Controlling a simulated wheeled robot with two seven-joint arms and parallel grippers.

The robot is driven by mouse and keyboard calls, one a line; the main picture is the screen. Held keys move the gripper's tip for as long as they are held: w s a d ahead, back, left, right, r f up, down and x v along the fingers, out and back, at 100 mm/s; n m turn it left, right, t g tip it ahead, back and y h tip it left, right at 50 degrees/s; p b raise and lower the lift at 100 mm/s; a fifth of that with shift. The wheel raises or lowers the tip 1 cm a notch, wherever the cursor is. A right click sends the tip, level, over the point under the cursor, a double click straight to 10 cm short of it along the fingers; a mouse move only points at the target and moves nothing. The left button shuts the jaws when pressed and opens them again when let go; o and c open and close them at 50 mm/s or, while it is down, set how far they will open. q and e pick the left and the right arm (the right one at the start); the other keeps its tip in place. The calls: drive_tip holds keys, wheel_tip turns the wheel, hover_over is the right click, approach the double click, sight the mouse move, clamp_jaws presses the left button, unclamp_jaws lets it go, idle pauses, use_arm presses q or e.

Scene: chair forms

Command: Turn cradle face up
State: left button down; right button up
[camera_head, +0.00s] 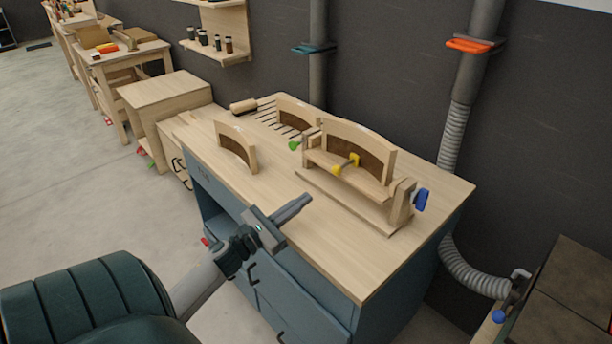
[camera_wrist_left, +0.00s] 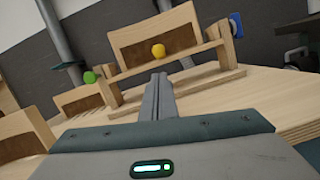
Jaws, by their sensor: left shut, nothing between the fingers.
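The cradle (camera_head: 345,182) is a wooden frame mounted between end posts on a wooden base (camera_head: 340,200) on the workbench. A curved panel with a brown inner face stands upright in it. It has a yellow knob (camera_head: 338,170) at its middle, a green knob (camera_head: 294,145) at its left end and a blue knob (camera_head: 421,200) at its right end. In the left wrist view the cradle (camera_wrist_left: 175,62) is ahead of my fingers. My left gripper (camera_head: 300,204) is shut and empty, above the bench's front edge and apart from the cradle. My right gripper is out of view.
A loose curved panel (camera_head: 236,148) stands on the bench left of the cradle, with another (camera_head: 297,112) behind, by a slatted rack (camera_head: 268,114). The bench top (camera_head: 330,262) in front of the cradle is clear. A ribbed hose (camera_head: 455,135) runs behind the bench's right end.

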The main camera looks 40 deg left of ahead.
use_arm(q)
drive_tip(key=p+x, duration=0.1)
drive_tip(key=x, duration=0.2)
drive_tip(key=p+x, duration=0.2)
drive_tip(key=x, duration=0.2)
drive_tip(key=shift+r, duration=0.25)
drive_tip(key=shift+x, duration=1)
